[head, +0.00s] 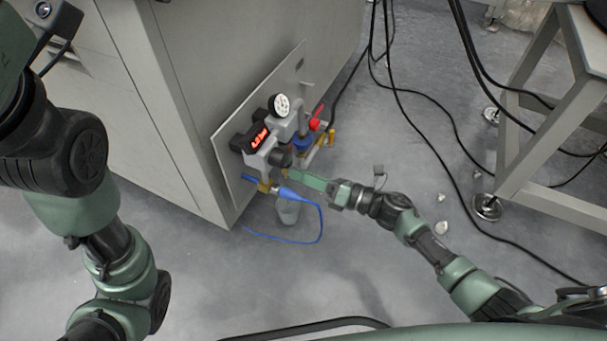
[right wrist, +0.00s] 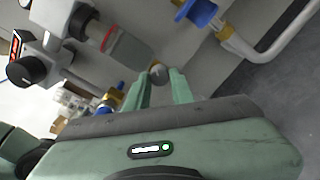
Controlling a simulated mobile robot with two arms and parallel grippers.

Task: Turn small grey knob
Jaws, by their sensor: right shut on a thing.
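The small grey knob (right wrist: 158,73) shows in the right wrist view between the fingertips of my right gripper (right wrist: 157,80). My right gripper is shut on it, with one green finger on each side. In the head view my right gripper (head: 291,175) reaches in from the right to the lower part of the valve assembly (head: 268,155). The knob is too small or hidden to make out there. My left arm shows at the left of the head view, but its gripper is out of view.
The assembly is on a panel (head: 228,150) on a grey cabinet (head: 140,90). It has a round gauge (head: 280,105), red display (head: 259,138) and red handle (head: 317,118). A blue hose (head: 320,225) hangs below. Black cables and a metal stand (head: 540,160) are at right.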

